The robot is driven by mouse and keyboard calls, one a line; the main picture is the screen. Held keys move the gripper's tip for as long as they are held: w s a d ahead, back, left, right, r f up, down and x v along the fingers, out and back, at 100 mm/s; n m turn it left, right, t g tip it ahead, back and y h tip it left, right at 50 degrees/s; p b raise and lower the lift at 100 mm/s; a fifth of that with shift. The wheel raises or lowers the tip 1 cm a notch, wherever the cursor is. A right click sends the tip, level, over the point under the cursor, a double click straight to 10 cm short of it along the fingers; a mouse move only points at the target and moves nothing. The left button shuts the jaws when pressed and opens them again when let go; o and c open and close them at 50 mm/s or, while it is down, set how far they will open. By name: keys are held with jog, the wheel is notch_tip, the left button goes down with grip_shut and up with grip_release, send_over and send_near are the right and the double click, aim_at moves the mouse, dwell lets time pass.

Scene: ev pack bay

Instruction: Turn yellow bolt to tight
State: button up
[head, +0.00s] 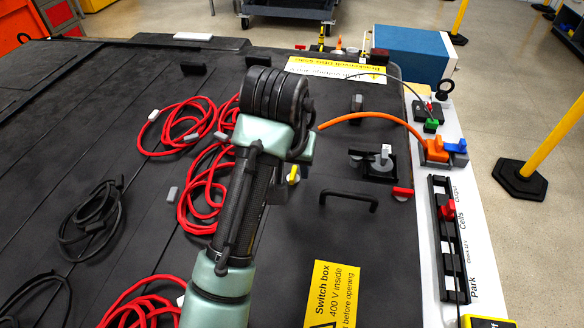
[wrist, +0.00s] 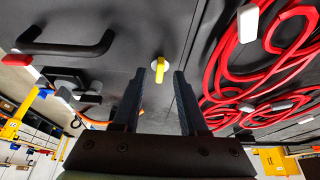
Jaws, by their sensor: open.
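The yellow bolt (head: 293,175) stands up from the black pack lid (head: 330,235), just right of my arm in the head view. In the wrist view the yellow bolt (wrist: 159,66) shows a yellow handle-like part on a round pale base. My gripper (wrist: 160,74) is open and empty, with a dark finger on each side of the bolt in that picture. The bolt appears just beyond the fingertips; I cannot tell how far, and I see no contact.
A black handle (head: 348,198) rises right of the bolt. Red cable coils (head: 190,125) lie to the left. A grey-and-black switch (head: 378,162) and an orange cable (head: 370,115) are behind and right. A yellow switch box label (head: 332,292) lies nearer.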

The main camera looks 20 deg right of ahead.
jog(key=shift+w+d+f, duration=0.15)
jog(key=shift+w+f, duration=0.05)
jog(key=shift+f, duration=0.35)
grip_shut()
